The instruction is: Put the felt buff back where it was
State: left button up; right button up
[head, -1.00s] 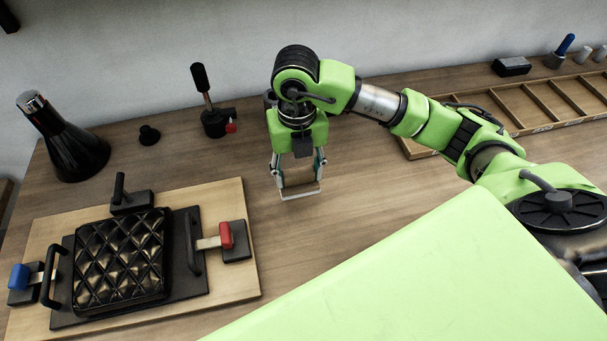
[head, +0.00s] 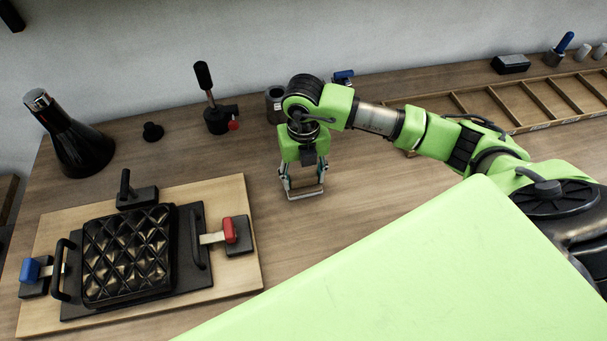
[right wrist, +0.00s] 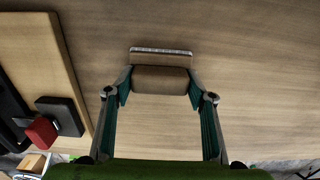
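My right gripper (head: 303,185) points down over the bare middle of the bench in the head view. Its fingers are spread around a tan block with a pale strip along its edge, which I take to be the felt buff (right wrist: 160,79). The block spans between both fingertips and looks gripped. I cannot tell how far it is above the wood. My left gripper is not in view.
A black quilted pad (head: 128,255) sits clamped on a light board (head: 240,278) at left. A black cone-shaped bottle (head: 70,140), a small black knob (head: 153,131), a lever stand (head: 216,118) and a grey cup (head: 275,106) stand behind. A compartmented wooden tray (head: 480,106) lies at back right.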

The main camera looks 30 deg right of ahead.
aim_at(303, 175)
jog(key=shift+o, duration=1.3)
jog(key=shift+r, duration=0.15)
notch_tip(303, 175, up, 12)
jog(key=b, duration=0.3)
